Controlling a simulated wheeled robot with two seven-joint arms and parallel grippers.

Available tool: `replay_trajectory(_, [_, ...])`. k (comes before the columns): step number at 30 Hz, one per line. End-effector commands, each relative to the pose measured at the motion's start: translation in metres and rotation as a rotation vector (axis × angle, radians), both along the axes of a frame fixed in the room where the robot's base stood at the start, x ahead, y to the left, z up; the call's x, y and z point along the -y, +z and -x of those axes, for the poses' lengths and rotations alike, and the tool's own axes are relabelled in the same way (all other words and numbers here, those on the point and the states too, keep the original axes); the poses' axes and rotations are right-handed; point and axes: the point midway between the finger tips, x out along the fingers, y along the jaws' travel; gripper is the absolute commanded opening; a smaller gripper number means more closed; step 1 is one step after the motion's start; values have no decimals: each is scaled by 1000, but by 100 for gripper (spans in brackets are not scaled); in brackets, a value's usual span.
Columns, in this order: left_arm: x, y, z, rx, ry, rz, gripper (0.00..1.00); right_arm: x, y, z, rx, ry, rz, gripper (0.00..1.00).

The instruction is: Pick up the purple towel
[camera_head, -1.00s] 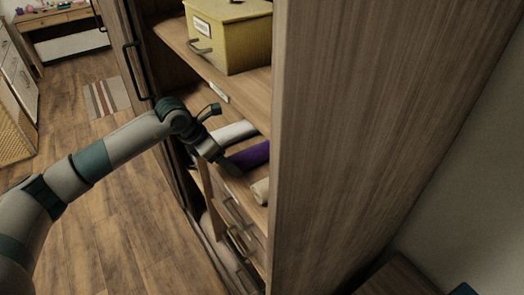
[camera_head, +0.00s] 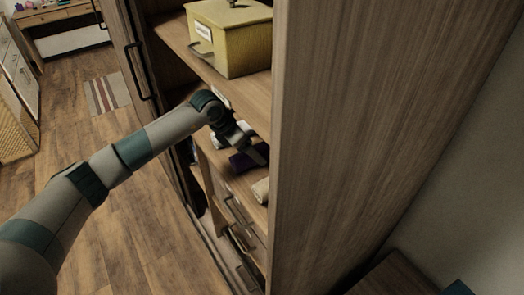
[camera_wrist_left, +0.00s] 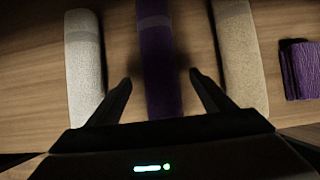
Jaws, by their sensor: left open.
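The purple towel (camera_wrist_left: 158,55) is rolled up and lies on a wooden shelf, between a white rolled towel (camera_wrist_left: 84,60) and a beige rolled towel (camera_wrist_left: 238,55). In the head view the purple towel (camera_head: 240,162) is partly hidden by my left arm. My left gripper (camera_wrist_left: 160,82) is open, with its fingertips on either side of the purple towel in the wrist view. I cannot tell how far above the towel the fingers are. My right gripper is not in view.
The shelf above holds a yellow box (camera_head: 232,38). A tall wooden cabinet side panel (camera_head: 365,120) stands right of the shelves, and drawers (camera_head: 238,222) are below. The floor at left is mostly clear.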

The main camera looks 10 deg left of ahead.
Motion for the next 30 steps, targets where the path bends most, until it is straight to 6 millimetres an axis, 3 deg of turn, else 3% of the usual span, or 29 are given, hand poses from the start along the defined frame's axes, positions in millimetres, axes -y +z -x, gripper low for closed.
replay_trajectory(11, [24, 3, -22, -1, -1, 1, 75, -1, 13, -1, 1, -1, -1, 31])
replay_trajectory(17, [31, -20, -30, -1, 0, 1, 75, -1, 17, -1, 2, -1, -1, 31])
replay_trajectory(30, [32, -26, -32, 0, 0, 0, 75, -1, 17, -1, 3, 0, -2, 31])
